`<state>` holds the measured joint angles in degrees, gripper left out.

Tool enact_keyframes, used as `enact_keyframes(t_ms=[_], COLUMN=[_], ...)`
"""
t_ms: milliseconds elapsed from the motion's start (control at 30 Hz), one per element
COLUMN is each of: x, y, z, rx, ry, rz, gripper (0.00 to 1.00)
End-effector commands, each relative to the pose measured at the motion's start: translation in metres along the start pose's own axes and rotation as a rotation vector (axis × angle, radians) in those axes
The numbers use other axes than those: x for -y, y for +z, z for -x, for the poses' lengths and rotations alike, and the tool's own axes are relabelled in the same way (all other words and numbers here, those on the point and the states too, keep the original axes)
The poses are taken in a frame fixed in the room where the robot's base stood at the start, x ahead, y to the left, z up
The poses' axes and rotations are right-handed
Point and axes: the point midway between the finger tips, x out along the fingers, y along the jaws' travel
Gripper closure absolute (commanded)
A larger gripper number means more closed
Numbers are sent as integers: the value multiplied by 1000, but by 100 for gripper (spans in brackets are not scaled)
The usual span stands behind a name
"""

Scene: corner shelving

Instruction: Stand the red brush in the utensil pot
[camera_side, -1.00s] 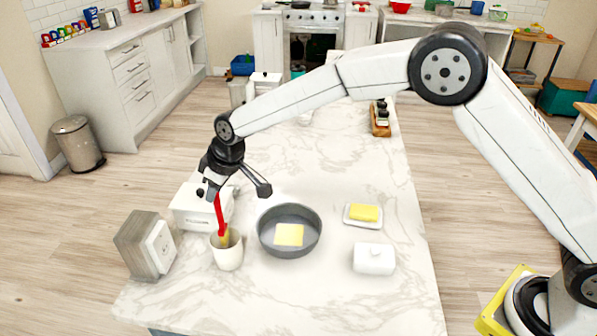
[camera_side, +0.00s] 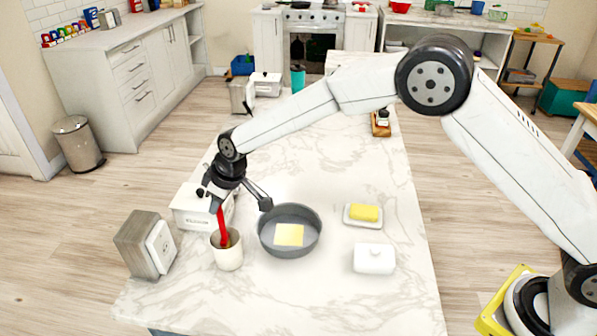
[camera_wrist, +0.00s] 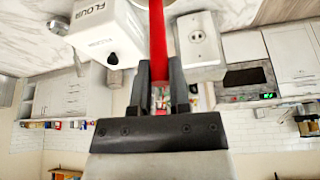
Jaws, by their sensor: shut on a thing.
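The red brush (camera_side: 222,222) hangs nearly upright, with a slight tilt, from my gripper (camera_side: 215,203). Its lower end is inside the mouth of the white utensil pot (camera_side: 229,259); the pot wall hides that end, and I cannot tell whether it touches the bottom. In the wrist view my gripper (camera_wrist: 160,78) is shut on the brush's red handle (camera_wrist: 157,35).
A grey pan (camera_side: 270,240) with a yellow square stands right of the pot. A white flour box (camera_side: 187,216) is close behind it, and a grey block (camera_side: 137,246) with a white socket plate (camera_side: 160,245) is left. A butter dish (camera_side: 350,221) and white lidded dish (camera_side: 374,259) lie farther right.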

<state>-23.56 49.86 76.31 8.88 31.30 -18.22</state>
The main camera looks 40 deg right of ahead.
Motion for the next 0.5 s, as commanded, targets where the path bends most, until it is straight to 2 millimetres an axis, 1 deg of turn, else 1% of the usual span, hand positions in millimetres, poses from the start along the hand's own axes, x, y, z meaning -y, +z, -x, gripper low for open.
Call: enact_keyframes(t_ms=[67,100,167,200,233,500], x=[0,0,0,0,0,0], y=[0,0,0,0,0,0], z=[0,0,0,0,0,0], rx=[-1,-1,-1,-1,-1,0], ry=[0,0,0,0,0,0], rz=[0,0,0,0,0,0], gripper=[100,71,52,40,37,37])
